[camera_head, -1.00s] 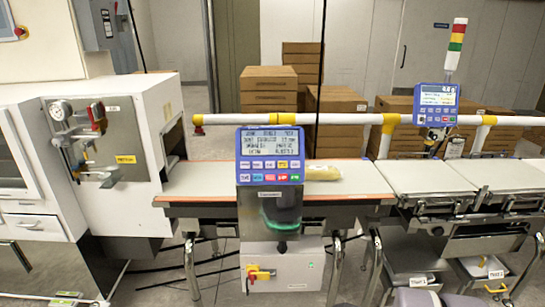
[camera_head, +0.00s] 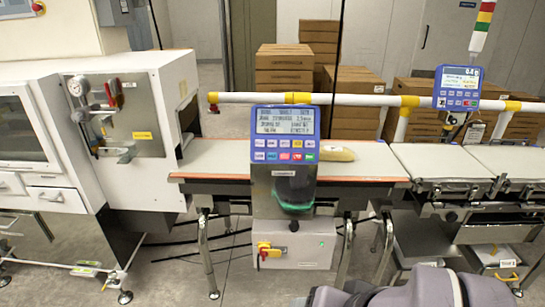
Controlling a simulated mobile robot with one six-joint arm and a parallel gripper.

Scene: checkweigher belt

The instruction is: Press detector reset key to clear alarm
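The detector's blue control panel (camera_head: 285,134) stands upright at the front of the belt, near the picture's middle. It has a lit screen (camera_head: 285,121) with text too small to read. Below are two rows of coloured keys (camera_head: 285,150), including a red key (camera_head: 297,156) and a green one (camera_head: 310,156). The key labels are too small to tell which is the reset key. My gripper is out of view; only grey, rounded parts of my arm show at the bottom right, below and apart from the panel.
A yellowish pack (camera_head: 338,154) lies on the belt (camera_head: 220,157) right of the panel. A white box with a red-yellow switch (camera_head: 270,250) hangs below. A second blue display (camera_head: 457,87) and a signal tower (camera_head: 482,25) stand right. White machines (camera_head: 130,110) fill the left.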

